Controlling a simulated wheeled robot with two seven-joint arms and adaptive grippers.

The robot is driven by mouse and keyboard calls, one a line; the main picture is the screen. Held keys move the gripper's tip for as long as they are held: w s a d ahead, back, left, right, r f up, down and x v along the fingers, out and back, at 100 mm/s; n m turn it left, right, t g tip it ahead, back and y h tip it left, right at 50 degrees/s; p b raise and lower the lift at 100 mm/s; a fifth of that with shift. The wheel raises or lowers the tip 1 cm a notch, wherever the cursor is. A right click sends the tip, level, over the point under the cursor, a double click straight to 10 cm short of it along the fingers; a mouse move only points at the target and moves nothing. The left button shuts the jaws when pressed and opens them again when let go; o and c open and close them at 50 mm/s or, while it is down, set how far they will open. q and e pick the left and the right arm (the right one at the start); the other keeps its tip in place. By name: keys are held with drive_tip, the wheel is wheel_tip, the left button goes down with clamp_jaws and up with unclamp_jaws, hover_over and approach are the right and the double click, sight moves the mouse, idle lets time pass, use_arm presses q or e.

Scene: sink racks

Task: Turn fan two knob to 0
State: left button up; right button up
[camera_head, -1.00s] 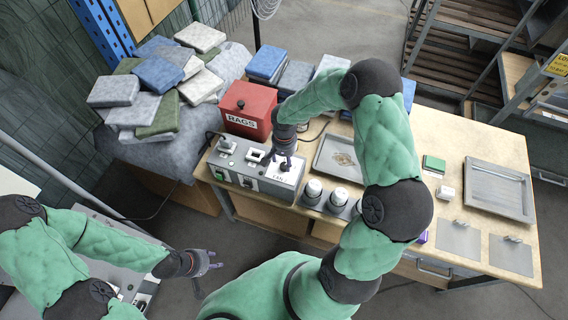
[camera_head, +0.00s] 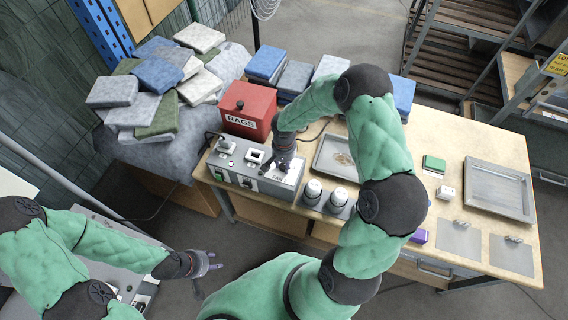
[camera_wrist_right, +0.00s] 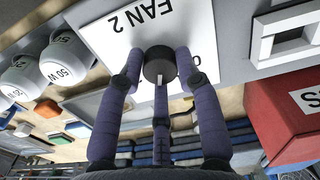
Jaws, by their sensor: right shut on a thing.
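The fan two knob (camera_wrist_right: 158,66) is a black round knob on a white label reading "FAN 2" in the right wrist view. The label (camera_wrist_right: 112,38) sits on the grey control box (camera_head: 238,160). My right gripper (camera_wrist_right: 160,75) has its purple fingers closed around the sides of the knob. A light pointer mark shows on the knob's side. In the head view my right gripper (camera_head: 277,162) reaches down onto the box's right end and hides the knob. My left gripper (camera_head: 207,264) hangs empty over the floor, with its fingers apart.
A red RAGS box (camera_head: 249,108) stands just behind the control box. A metal tray (camera_head: 335,157) and another tray (camera_head: 500,188) lie on the bench. Folded cloths (camera_head: 157,74) are piled at left.

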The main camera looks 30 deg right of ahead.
drive_tip(key=shift+s+a+f+n, duration=0.1)
drive_tip(key=shift+s+n, duration=0.05)
drive_tip(key=shift+n, duration=0.35)
idle(0.3)
drive_tip(key=n, duration=0.3)
drive_tip(key=shift+b, duration=0.4)
drive_tip(key=n, duration=0.4)
drive_tip(key=shift+n, duration=0.3)
drive_tip(key=n, duration=0.4)
drive_tip(key=shift+s+n+p, duration=0.1)
drive_tip(key=shift+n+p, duration=0.2)
drive_tip(key=shift+p, duration=0.05)
drive_tip(key=shift+n+p, duration=0.6)
drive_tip(key=shift+n, duration=1.7)
drive_tip(key=o, duration=1.1)
drive_tip(key=shift+o, duration=0.2)
